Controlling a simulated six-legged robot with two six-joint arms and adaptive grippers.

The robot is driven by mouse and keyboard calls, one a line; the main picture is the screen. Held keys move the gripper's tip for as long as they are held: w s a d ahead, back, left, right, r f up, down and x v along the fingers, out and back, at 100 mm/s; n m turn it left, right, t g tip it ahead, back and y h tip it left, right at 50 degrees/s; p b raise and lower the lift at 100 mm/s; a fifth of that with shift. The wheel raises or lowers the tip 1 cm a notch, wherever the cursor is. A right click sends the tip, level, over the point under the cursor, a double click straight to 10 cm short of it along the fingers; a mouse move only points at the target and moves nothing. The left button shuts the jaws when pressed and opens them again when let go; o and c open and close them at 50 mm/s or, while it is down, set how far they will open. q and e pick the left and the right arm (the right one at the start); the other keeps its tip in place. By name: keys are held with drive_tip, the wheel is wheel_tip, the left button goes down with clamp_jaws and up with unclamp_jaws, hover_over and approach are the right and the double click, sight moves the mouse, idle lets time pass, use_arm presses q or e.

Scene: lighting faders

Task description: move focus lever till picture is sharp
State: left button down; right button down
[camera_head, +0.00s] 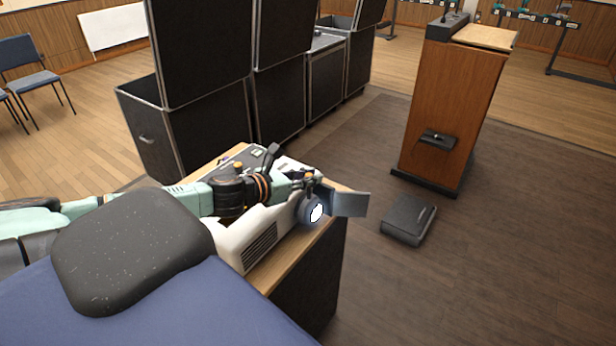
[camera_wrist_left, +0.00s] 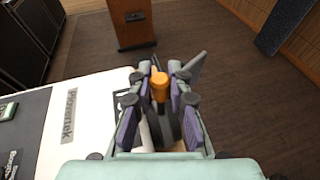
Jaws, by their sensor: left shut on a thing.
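A white projector (camera_head: 262,236) sits on a wooden-topped stand, its round lens (camera_head: 314,211) glowing white at the right end. A grey flap (camera_head: 350,204) stands out beside the lens. In the left wrist view the focus lever has an orange tip (camera_wrist_left: 159,80). My left gripper (camera_wrist_left: 158,100) is shut on the lever, with its fingers on both sides of it. In the head view my left gripper (camera_head: 305,180) is over the lens end of the projector. The projected picture is not in view, so its sharpness cannot be seen. My right gripper is not in view.
Black flight cases (camera_head: 203,128) stand behind the projector. A wooden lectern (camera_head: 448,110) stands at the right, with a dark box (camera_head: 408,220) on the floor in front of it. The stand's wooden top (camera_head: 277,272) is narrow around the projector. Blue chairs (camera_head: 30,75) are far left.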

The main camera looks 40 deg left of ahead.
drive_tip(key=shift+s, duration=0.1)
use_arm(q)
drive_tip(key=c, duration=1.2)
unclamp_jaws()
drive_tip(key=shift+r, duration=0.1)
